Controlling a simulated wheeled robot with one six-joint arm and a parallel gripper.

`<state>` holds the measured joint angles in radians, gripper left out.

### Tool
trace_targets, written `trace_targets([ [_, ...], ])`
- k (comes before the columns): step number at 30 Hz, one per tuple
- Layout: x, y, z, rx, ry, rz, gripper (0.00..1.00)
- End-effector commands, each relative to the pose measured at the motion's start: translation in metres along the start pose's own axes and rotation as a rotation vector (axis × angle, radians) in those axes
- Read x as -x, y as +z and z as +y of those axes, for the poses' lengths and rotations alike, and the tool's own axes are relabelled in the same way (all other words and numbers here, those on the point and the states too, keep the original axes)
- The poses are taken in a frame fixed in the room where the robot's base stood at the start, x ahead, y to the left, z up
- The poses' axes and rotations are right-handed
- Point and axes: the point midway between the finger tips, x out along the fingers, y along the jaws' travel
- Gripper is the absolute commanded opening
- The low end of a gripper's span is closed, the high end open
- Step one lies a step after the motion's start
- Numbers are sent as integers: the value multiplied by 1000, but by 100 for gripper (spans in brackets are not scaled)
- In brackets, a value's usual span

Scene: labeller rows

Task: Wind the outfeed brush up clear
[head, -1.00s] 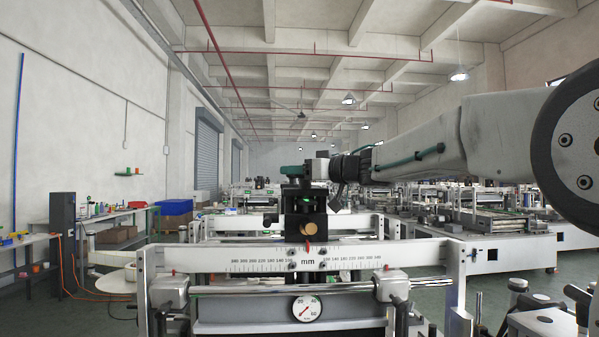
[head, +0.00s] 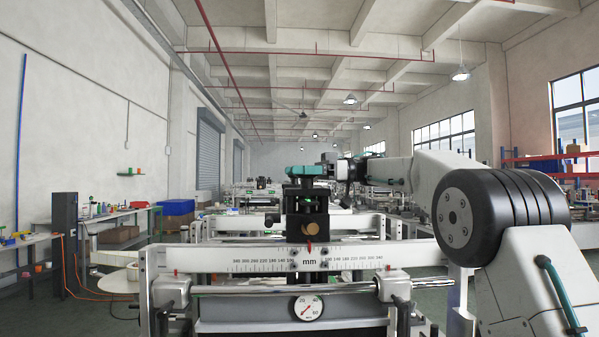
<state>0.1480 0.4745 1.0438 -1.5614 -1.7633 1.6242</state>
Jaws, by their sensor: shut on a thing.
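A teal crank knob (head: 306,171) sits at the top of a black adjuster block (head: 306,214) with a brass knob, on the white crossbeam of the labeller. My gripper (head: 326,170) comes in from the right and is shut on the teal knob. The fingertips are small and partly hidden, so the exact grip is hard to see. I cannot pick out the brush itself; it may be hidden below or behind the beam.
A white beam with a mm scale (head: 265,258) and red pointer crosses the front. Below it are a chrome rod (head: 335,288) and a round dial gauge (head: 307,308). A workbench (head: 115,218) and blue bin (head: 174,207) stand at left. More labellers stand behind.

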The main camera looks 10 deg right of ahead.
Motion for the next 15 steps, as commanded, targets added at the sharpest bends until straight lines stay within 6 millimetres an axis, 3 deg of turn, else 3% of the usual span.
trace_targets([
  [15, 0, 0, -3, 0, -217, 1, 32],
])
